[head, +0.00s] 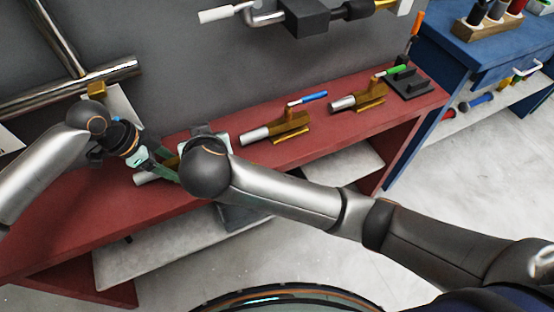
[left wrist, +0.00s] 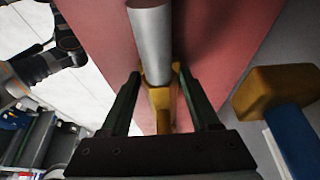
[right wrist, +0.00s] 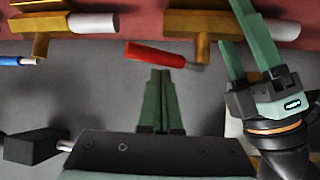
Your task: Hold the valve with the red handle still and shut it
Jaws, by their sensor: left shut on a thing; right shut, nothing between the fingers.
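The valve with the red handle has a brass body (right wrist: 205,22) and a pale pipe end (left wrist: 152,45). In the head view its pipe end (head: 146,178) shows on the red bench, with the rest mostly hidden by my arms. Its red handle (right wrist: 157,54) runs roughly along the body, a little tilted, in the right wrist view. My left gripper (left wrist: 162,95) is shut on the brass body; its fingers (right wrist: 250,38) lie either side. My right gripper (right wrist: 164,75) is shut and empty, its tips close to the handle; I cannot tell whether they touch.
Valves with a blue handle (head: 313,98) and a green handle (head: 397,70) stand to the right on the red bench (head: 330,133). Pipes run along the grey wall behind.

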